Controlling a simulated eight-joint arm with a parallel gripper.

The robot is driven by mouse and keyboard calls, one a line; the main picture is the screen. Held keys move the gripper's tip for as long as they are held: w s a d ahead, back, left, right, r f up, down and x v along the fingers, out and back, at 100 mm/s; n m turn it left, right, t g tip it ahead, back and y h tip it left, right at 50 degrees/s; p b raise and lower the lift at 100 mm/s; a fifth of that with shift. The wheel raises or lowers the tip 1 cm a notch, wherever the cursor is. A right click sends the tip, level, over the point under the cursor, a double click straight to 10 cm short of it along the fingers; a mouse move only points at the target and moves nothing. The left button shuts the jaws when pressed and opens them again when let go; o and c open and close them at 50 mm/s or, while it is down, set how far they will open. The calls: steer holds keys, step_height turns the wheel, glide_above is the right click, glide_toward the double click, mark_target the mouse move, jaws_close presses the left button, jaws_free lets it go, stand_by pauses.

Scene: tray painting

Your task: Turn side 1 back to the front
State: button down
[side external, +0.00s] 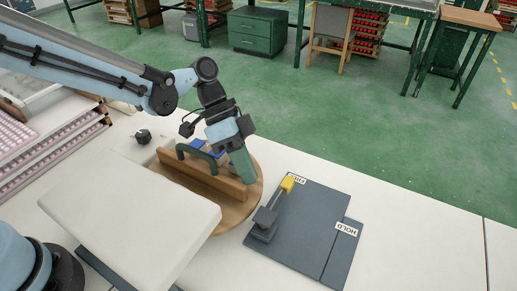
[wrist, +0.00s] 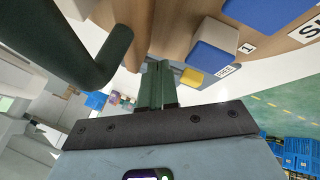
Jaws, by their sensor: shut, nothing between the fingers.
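The round wooden turntable (side external: 232,214) stands on the white bench, with an upright wooden divider (side external: 200,176) across it. A green bar handle (side external: 196,160) stands along the divider; it shows large in the wrist view (wrist: 88,72). Blue pieces (side external: 207,146) show behind the divider. In the wrist view a white block with a blue face (wrist: 212,47) stands beside a label "1" (wrist: 247,48). My gripper (side external: 246,178) is shut and empty, pointing down at the divider's right end; its green fingers (wrist: 158,66) are together, apart from the handle in the wrist view.
Right of the turntable lies a dark plate (side external: 318,218) with FREE and HOLD labels. Its lever's yellow tip (side external: 288,184) is at FREE. A large pale slab (side external: 130,215) stands in front at left. The bench at far right is clear.

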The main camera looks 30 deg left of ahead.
steer(key=shift+s+d+m, duration=0.1)
steer(key=shift+s+m, duration=0.1)
steer(key=shift+m, duration=0.1)
stand_by(0.5)
steer(key=w, duration=0.4)
steer(key=w+a+r+n+t+y, duration=0.1)
steer(key=a+r+n+t+y, duration=0.2)
steer(key=a+r, duration=0.7)
steer(key=s+a+f+n+t+y, duration=0.3)
steer(key=s+a+n+t, duration=0.3)
steer(key=s+a+n, duration=0.4)
steer(key=shift+s+a+n+t+y, duration=0.4)
steer(key=shift+s+a, duration=0.3)
steer(key=shift+s, duration=0.35)
steer(key=shift+r, duration=0.15)
